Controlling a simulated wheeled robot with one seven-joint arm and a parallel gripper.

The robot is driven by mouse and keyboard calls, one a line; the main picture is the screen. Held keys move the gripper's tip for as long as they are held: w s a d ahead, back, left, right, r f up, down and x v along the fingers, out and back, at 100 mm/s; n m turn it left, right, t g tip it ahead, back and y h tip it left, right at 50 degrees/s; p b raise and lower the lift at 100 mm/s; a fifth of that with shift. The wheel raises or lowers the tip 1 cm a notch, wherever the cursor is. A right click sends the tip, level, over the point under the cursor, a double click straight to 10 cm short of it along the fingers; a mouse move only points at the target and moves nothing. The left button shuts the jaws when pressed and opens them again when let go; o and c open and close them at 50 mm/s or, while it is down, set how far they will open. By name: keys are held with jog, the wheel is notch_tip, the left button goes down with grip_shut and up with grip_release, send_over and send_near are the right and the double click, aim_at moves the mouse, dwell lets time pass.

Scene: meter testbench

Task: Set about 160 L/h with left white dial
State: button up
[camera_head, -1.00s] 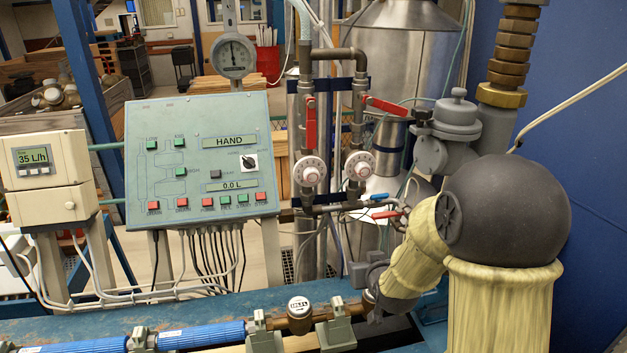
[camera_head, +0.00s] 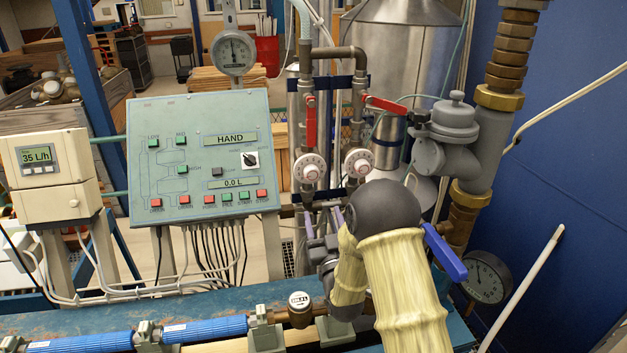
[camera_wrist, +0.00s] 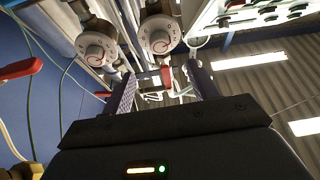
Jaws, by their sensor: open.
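The left white dial (camera_head: 309,168) sits on the left pipe, beneath a red lever. In the wrist view, which looks up at the pipes, it appears as the right one of two dials (camera_wrist: 158,38). The right white dial (camera_head: 357,163) is beside it and also shows in the wrist view (camera_wrist: 95,48). My gripper (camera_wrist: 161,72) is open and empty, its two fingers apart, below the left dial and not touching it. In the head view my gripper (camera_head: 323,218) is partly hidden by my arm. The flow display (camera_head: 37,156) reads 35 L/h.
The green control panel (camera_head: 205,155) stands left of the dials, showing HAND and 0.0 L. Red levers (camera_head: 311,120) are above the dials. A grey valve body (camera_head: 450,125) and a pressure gauge (camera_head: 487,277) are at right. A meter bench with blue pipes (camera_head: 205,329) runs below.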

aim_at(313, 178)
jog(key=p+x, duration=0.5)
jog(key=x, duration=0.7)
jog(key=shift+f, duration=0.1)
jog(key=c, duration=1)
